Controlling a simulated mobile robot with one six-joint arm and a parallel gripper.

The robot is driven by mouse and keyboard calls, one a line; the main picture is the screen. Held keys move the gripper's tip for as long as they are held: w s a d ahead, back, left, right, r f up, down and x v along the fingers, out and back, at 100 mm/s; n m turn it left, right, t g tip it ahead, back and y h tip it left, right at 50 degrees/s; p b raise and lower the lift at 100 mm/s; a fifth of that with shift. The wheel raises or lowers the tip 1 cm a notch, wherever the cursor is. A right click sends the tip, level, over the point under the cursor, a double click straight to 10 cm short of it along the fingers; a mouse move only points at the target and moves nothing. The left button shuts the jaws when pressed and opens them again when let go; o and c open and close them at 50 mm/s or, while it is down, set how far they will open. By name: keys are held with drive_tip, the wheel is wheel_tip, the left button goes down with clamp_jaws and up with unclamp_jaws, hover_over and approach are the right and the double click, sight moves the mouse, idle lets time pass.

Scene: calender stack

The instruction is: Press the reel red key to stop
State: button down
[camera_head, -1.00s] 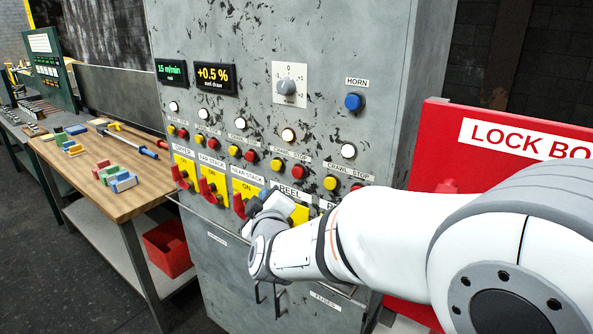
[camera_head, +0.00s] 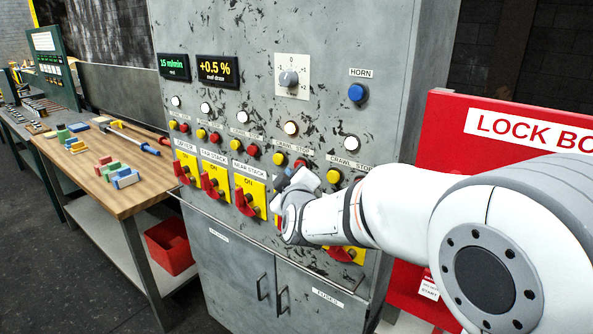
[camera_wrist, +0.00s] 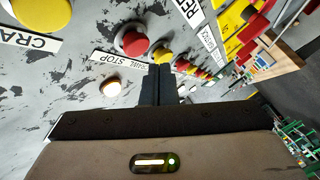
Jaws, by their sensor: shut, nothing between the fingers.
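The reel red key (camera_wrist: 133,40), a round red button, shows in the wrist view beside its yellow key (camera_wrist: 160,52), near the "REEL" label (camera_wrist: 187,10). In the head view the red key (camera_head: 300,164) sits just above my gripper, right of its yellow key (camera_head: 279,159). My gripper (camera_wrist: 160,68) is shut and empty, its dark fingertips pointing at the panel. In the wrist view the tips lie below the yellow key and right of the red key. I cannot tell whether they touch the panel. The arm hides the reel switch area in the head view.
The grey panel (camera_head: 236,110) carries several rows of keys, lamps and red-handled switches. A blue horn button (camera_head: 356,93) is above right. A red lock box (camera_head: 450,140) stands right, close to my arm. A wooden workbench (camera_head: 135,190) with blocks and tools is left.

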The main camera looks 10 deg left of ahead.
drive_tip(key=shift+w+d, duration=0.25)
drive_tip(key=shift+w, duration=0.3)
idle(1.7)
drive_tip(key=shift+w+d+b, duration=0.2)
drive_tip(key=shift+w+b, duration=0.1)
drive_tip(key=shift+b, duration=0.05)
drive_tip(key=shift+w+d, duration=0.15)
drive_tip(key=shift+w, duration=0.3)
idle(0.7)
drive_tip(key=shift+s, duration=0.15)
drive_tip(key=shift+s+a, duration=0.35)
drive_tip(key=shift+s, duration=0.4)
drive_tip(key=s, duration=0.1)
drive_tip(key=s+a, duration=0.1)
drive_tip(key=s, duration=0.1)
drive_tip(key=s+a+p, duration=0.1)
drive_tip(key=shift+s, duration=0.3)
